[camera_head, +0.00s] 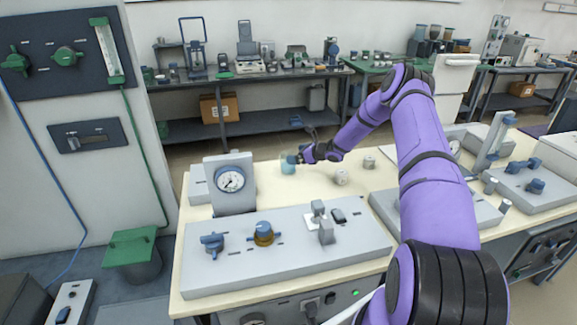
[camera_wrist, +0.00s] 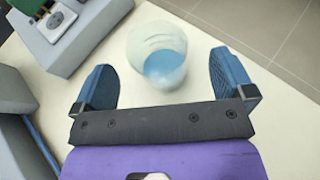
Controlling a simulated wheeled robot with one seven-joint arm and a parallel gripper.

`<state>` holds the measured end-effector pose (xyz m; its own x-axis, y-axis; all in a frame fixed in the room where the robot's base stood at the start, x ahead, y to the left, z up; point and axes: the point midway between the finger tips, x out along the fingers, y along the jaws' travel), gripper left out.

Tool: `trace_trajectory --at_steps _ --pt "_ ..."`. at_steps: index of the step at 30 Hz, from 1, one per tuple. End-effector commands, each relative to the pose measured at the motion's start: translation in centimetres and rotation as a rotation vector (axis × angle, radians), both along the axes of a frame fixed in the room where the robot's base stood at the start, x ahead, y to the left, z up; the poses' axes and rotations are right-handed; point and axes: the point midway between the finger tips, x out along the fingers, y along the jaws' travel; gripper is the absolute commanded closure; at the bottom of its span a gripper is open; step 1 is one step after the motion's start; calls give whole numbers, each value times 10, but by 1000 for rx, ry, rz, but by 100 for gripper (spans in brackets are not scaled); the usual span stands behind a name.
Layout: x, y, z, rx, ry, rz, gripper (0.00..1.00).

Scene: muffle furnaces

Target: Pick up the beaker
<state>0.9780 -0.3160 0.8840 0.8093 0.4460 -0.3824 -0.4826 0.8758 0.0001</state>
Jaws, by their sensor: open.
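A small clear beaker with blue contents (camera_head: 288,165) stands on the cream tabletop (camera_head: 265,187), toward its far edge. In the wrist view the beaker (camera_wrist: 158,55) stands ahead of my gripper, roughly between the lines of its two blue fingers. My gripper (camera_wrist: 165,85) is open and empty, with one finger at each side and the beaker slightly beyond the palm. In the head view my gripper (camera_head: 297,159) is right beside the beaker, at its right side. I cannot tell whether either finger touches the beaker.
A dial gauge box (camera_head: 231,183) stands left of the beaker. A grey control panel with knobs (camera_head: 285,245) fills the table's front. Small pale cylinders (camera_head: 341,177) stand to the right. In the wrist view, grey equipment (camera_wrist: 65,30) is at upper left, and floor lies beyond the table edge.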

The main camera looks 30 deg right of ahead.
Motion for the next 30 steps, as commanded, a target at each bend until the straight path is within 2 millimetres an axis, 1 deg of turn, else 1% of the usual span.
trace_trajectory --at_steps 3,9,12,18,19,20,21,26,27,30 --pt "14 12 -5 1 -1 3 0" --pt "32 22 -13 0 0 1 0" --pt "36 24 -15 0 0 1 0" --pt "36 24 -15 0 0 1 0" --pt "36 24 -15 0 0 1 5" --pt "36 24 -15 0 0 1 12" --pt "36 24 -15 0 0 1 21" --pt "36 24 -15 0 0 1 57" --pt "36 24 -14 0 -1 1 62" --pt "36 24 -14 0 -1 1 62"
